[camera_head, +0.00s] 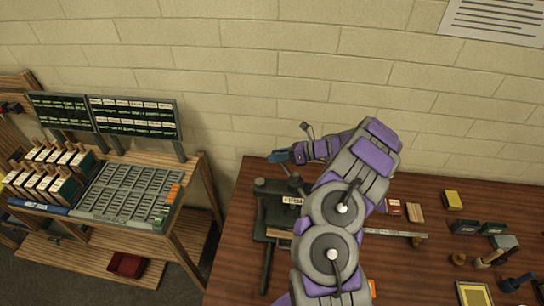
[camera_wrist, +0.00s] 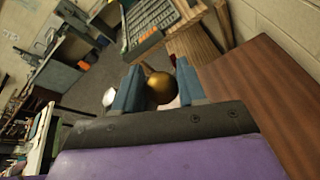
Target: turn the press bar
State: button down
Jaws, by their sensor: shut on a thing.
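The black press (camera_head: 270,188) stands at the left end of the wooden table in the head view, partly behind my arm. My gripper (camera_head: 278,157) is at the press's back edge, its blue fingers pointing left. In the wrist view a round brass ball (camera_wrist: 160,88) sits between the two blue fingers of my gripper, which is shut on it. The ball looks like the end knob of the press bar.
The wooden table (camera_head: 237,240) holds a yellow block (camera_head: 452,200), dark boxes (camera_head: 466,227) and brushes at the right. A type rack (camera_head: 125,195) stands left, across a gap. A block wall (camera_head: 270,95) rises behind the table.

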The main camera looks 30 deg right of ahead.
jog(key=shift+s+d+f+m+h, duration=0.1)
jog(key=shift+d+f+m+h, duration=0.2)
jog(key=shift+d, duration=0.1)
jog(key=c, duration=1)
grip_release()
jog(key=shift+c, duration=0.2)
jog(key=o, duration=0.3)
jog(key=shift+d, duration=0.3)
jog(key=shift+r, duration=0.1)
jog(key=shift+a+r, duration=0.1)
jog(key=shift+d+r, duration=0.1)
jog(key=shift+d, duration=0.1)
jog(key=v, duration=1.7)
jog(key=shift+s+f, duration=0.2)
jog(key=shift+f, duration=0.25)
